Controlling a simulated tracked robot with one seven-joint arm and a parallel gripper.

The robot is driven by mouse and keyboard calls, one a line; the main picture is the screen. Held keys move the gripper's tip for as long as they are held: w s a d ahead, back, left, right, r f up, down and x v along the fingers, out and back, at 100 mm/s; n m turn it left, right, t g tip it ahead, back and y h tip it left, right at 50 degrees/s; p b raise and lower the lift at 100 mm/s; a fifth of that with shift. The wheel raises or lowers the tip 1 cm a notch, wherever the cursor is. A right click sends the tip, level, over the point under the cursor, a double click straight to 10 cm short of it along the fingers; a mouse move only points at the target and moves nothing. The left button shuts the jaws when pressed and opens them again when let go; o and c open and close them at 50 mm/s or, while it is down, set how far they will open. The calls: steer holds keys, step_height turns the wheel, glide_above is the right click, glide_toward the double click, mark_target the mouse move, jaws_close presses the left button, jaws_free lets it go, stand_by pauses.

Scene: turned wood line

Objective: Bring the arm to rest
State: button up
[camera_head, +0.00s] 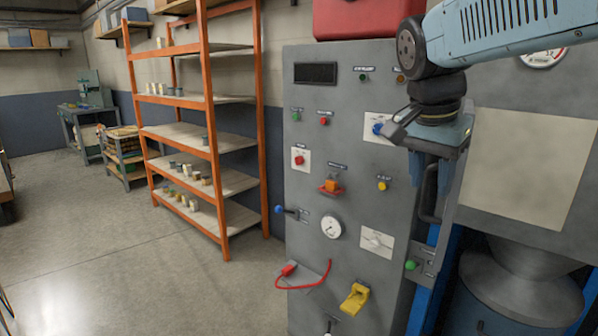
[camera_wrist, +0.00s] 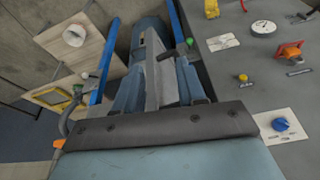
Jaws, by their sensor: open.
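My gripper (camera_head: 434,190) hangs with its fingers pointing down, in front of the right edge of a grey control panel (camera_head: 345,110). In the wrist view my gripper (camera_wrist: 160,65) has its two bluish fingers apart, with grey machine parts seen between them. I see nothing held. My blue arm comes in from the upper right and bends down at the wrist. The fingertips are partly lost against the blue and grey machine parts behind, and I cannot tell their exact distance from the panel.
The panel carries a blue knob (camera_wrist: 280,124), a gauge (camera_head: 331,227), a yellow lever (camera_head: 354,299) and a red cable (camera_head: 314,283). A red case (camera_head: 352,18) sits on top. An orange shelf rack (camera_head: 214,130) stands left.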

steer(key=s+d+f+n+t+y, duration=0.1)
steer(key=s+f+n+t+y, duration=0.1)
steer(key=s+f+n, duration=0.3)
steer(key=shift+d+f+n+t, duration=0.35)
steer(key=shift+f+n+t, duration=0.6)
steer(key=shift+n, duration=1.45)
steer(key=shift+d+f+g, duration=0.1)
steer(key=shift+f+g, duration=0.15)
